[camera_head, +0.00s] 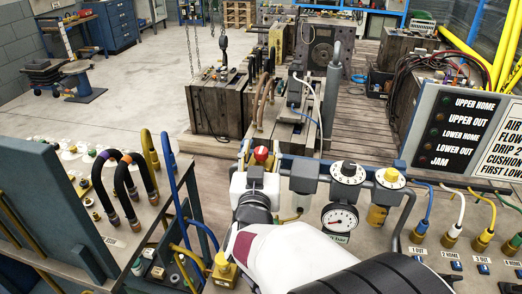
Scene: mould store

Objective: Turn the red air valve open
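The red air valve (261,154) shows as a small red knob at the left end of a row of air fittings, near the middle of the view. Its lower part is hidden. My white and black arm reaches up from the bottom right. My gripper (256,178) is at the arm's far end, just below the red knob in the picture. Its fingers are small and dark against the fittings. I cannot tell whether they touch the valve, or whether they are open or shut.
Right of the valve stand two dial-topped regulators (349,174) and a round pressure gauge (340,217). Blue hoses (188,215) rise close on the left, beside a connector panel (115,200). A labelled indicator board (460,130) is at right. Open floor (135,95) lies behind, left.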

